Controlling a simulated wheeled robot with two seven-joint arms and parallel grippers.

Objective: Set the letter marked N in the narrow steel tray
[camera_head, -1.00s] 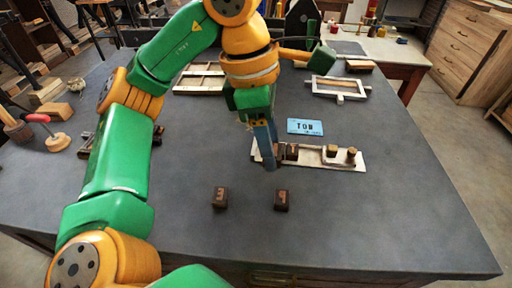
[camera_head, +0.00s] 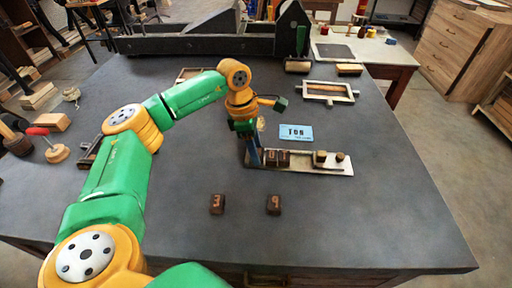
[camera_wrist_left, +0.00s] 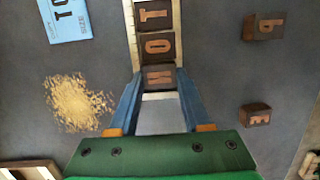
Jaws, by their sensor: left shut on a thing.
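The N block (camera_wrist_left: 158,77), dark wood with an orange letter, is between my left gripper's blue fingertips (camera_wrist_left: 158,80) in the left wrist view. The gripper is shut on it. It lines up with the O block (camera_wrist_left: 158,46) and the T block (camera_wrist_left: 154,15) in the narrow steel tray (camera_head: 320,168). I cannot tell whether N rests on the tray floor. In the head view my left gripper (camera_head: 254,158) is at the tray's left end, and its fingers hide part of the blocks. My right gripper is not in view.
Two loose letter blocks (camera_head: 217,204) (camera_head: 273,204) lie in front of the tray. A blue card (camera_head: 296,132) lies behind it. Small pieces (camera_head: 320,157) occupy the tray's right part. A metal frame (camera_head: 328,92) stands farther back. The table's front right is clear.

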